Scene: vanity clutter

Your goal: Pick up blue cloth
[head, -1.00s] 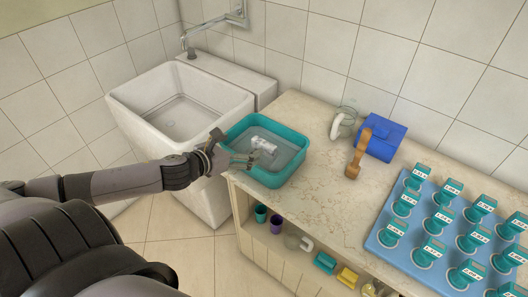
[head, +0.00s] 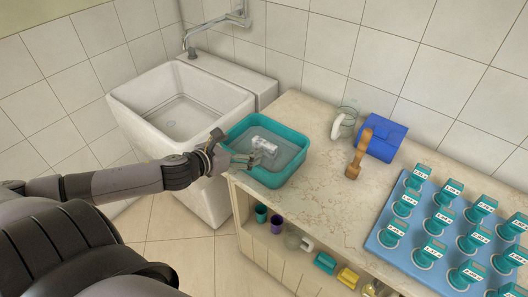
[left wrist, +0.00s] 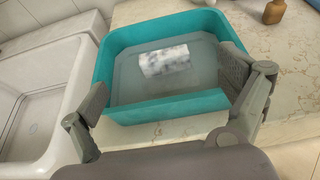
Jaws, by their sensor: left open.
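A blue item (head: 382,138) sits on the counter against the back wall, right of the brush. It may be the folded blue cloth, but its boxy shape leaves me unsure. My left gripper (head: 233,149) is open at the left rim of a teal basin (head: 283,178), far to the left of the blue item. In the left wrist view the open fingers (left wrist: 164,78) straddle the basin's near side, with nothing between them. A white patterned object (left wrist: 164,62) lies inside the basin. The blue item is out of the wrist view. My right gripper is not in view.
A white sink (head: 180,100) is at left. Bare counter (head: 315,205) lies between basin and tray.

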